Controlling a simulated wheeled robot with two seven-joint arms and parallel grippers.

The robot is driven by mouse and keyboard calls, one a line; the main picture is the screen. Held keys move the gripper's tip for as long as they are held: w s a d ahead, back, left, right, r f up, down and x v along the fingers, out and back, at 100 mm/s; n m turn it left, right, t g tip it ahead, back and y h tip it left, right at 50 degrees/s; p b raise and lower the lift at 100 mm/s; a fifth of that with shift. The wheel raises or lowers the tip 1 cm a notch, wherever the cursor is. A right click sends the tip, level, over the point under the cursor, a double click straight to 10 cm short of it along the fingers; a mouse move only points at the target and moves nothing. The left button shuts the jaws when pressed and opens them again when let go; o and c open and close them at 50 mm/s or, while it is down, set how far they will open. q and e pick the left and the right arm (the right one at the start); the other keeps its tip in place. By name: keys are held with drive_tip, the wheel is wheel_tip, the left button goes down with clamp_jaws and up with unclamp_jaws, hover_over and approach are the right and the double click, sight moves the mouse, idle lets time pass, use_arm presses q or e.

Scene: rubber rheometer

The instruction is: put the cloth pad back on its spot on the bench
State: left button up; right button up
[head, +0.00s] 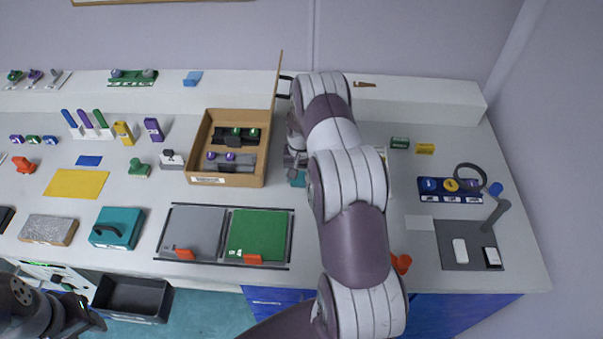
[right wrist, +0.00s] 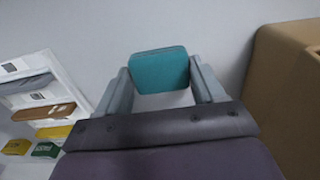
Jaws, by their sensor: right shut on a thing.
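A teal pad (right wrist: 160,70), which I take to be the cloth pad, sits between the fingers of my right gripper (right wrist: 159,78) in the right wrist view. The gripper is shut on it, above the white bench surface. In the head view a small part of the teal pad (head: 298,179) shows beside my right gripper (head: 294,162), just right of the open wooden box; my right arm hides much of this area. My left gripper (head: 82,318) is at the bottom left, away from the bench things; its fingers are unclear. I cannot tell which mark is the pad's spot.
Grey (head: 192,232) and green (head: 258,234) mats lie in front. A teal block with a dark handle (head: 117,228) is farther left. A magnifier (head: 470,178) stands right.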

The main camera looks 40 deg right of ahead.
sight(301, 178)
drive_tip(key=o, duration=0.9)
drive_tip(key=shift+o, duration=0.2)
drive_tip(key=shift+r, duration=0.25)
wheel_tip(301, 178, up, 12)
drive_tip(key=b, duration=0.2)
drive_tip(key=shift+f+b, duration=0.15)
drive_tip(key=shift+b, duration=0.2)
drive_tip(key=shift+s+a, duration=0.1)
